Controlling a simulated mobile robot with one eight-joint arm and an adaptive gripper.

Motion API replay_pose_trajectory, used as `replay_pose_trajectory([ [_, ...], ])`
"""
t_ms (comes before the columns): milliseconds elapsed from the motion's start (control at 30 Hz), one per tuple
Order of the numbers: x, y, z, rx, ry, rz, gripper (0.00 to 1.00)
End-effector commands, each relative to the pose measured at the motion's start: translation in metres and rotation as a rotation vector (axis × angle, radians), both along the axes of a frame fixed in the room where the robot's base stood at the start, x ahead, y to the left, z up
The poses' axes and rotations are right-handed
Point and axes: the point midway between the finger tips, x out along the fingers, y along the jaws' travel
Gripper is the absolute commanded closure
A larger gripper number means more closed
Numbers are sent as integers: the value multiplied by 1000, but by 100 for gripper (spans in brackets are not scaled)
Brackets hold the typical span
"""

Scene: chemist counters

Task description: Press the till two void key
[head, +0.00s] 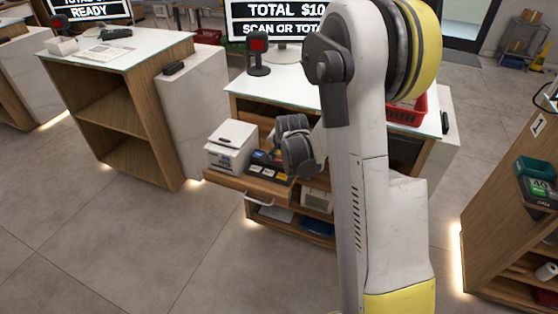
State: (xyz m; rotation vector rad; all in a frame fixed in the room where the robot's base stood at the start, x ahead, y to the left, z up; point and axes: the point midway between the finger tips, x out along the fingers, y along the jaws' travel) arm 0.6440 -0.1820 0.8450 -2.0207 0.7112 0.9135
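A dark key unit (268,166) with small blue and yellow patches lies on a pulled-out wooden shelf (225,180) of the middle counter. Its key labels are too small to read, so I cannot pick out a void key or a till number. My gripper (294,150), dark grey, is just right of the key unit and partly covers it. I cannot tell whether it touches the unit, and its fingers cannot be made out as open or shut. The screen (275,20) above the counter reads "TOTAL $10" and "SCAN OR TOTAL", partly hidden by my arm.
A white box-shaped machine (232,146) stands left of the key unit on the shelf. A dark stand with a red display (258,50) is on the countertop. A red basket (408,110) is behind my arm. Another counter (115,55) is at left; the floor in front is clear.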

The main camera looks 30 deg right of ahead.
Motion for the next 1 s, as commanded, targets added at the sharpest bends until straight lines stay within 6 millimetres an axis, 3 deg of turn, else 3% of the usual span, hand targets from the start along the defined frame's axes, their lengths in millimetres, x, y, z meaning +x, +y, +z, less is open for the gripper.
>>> replay_pose_trajectory([
  [1000, 0, 0, -10, 0, 0, 0, 100],
])
